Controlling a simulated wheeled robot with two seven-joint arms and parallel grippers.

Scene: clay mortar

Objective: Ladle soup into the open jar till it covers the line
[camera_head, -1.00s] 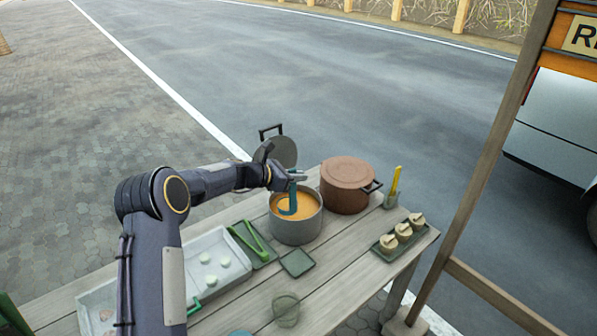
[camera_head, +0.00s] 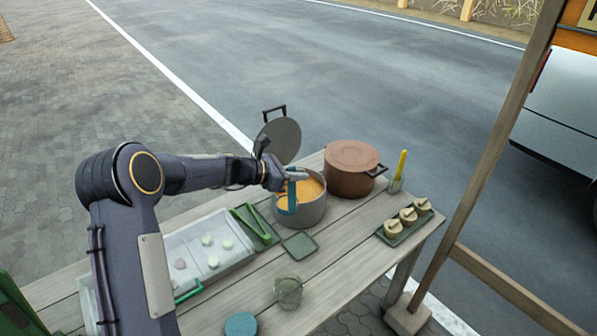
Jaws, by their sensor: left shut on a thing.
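The grey pot (camera_head: 314,211) stands open on the wooden table with orange soup (camera_head: 312,188) in it. My left gripper (camera_head: 297,176) is over the pot, shut on the teal ladle (camera_head: 292,198). The ladle hangs upright at the pot's left side, and its bowl seems to hold orange soup; how deep it sits is hard to tell. The open jar (camera_head: 288,292) is clear glass and stands at the table's front, below the pot in the picture. Its line is too small to make out. A round teal lid (camera_head: 241,325) lies to its left. My right gripper is not in view.
A brown lidded pot (camera_head: 351,180) stands right of the soup pot, and a grey lid (camera_head: 281,138) is upright behind. A green square mat (camera_head: 299,244) lies between pot and jar. A tray of small jars (camera_head: 391,236) is at right, a white tray (camera_head: 205,248) at left.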

